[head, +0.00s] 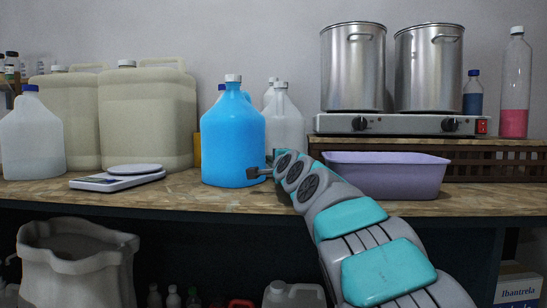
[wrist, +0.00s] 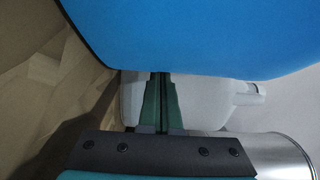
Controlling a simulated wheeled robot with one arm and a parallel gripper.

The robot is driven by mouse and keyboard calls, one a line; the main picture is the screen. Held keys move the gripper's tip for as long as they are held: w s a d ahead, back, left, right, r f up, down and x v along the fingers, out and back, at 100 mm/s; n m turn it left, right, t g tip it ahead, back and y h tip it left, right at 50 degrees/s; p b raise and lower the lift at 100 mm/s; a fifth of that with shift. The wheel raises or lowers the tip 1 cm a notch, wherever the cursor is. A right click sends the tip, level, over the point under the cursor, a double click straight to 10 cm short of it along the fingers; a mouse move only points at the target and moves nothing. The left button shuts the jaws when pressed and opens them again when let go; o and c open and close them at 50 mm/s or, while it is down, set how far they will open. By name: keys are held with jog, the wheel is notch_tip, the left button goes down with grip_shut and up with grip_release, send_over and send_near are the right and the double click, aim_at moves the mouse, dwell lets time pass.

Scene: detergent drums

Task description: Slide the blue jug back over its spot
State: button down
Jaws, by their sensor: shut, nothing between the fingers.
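The blue jug (head: 232,140), with a white cap, stands upright near the front of the wooden counter in the head view. It fills the top of the wrist view (wrist: 200,35). My gripper (head: 252,173) is low at the jug's right side, its fingers pointing left. In the wrist view the two green fingers (wrist: 161,80) are pressed together with nothing between them, and their tips meet the jug's lower outline. I cannot tell whether they touch it. No marked spot for the jug can be made out.
Clear jugs (head: 285,120) stand behind the blue jug. A scale (head: 118,176) and large beige drums (head: 148,115) are to its left. A purple basin (head: 385,175) is right, beside my arm. The counter's front edge (head: 190,208) is close.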

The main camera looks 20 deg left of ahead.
aim_at(259, 162)
jog(key=shift+a, duration=0.1)
dwell(0.3)
jog(key=shift+s+a, duration=0.1)
jog(key=shift+s, duration=0.1)
jog(key=shift+s+a+b, duration=0.1)
jog(key=shift+s+a, duration=0.1)
jog(key=shift+s, duration=0.5)
jog(key=shift+s+a+b, duration=0.1)
jog(key=shift+s+a, duration=0.1)
jog(key=shift+s, duration=0.55)
jog(key=shift+s+a+b, duration=0.1)
jog(key=shift+s+a, duration=0.1)
jog(key=shift+s, duration=0.5)
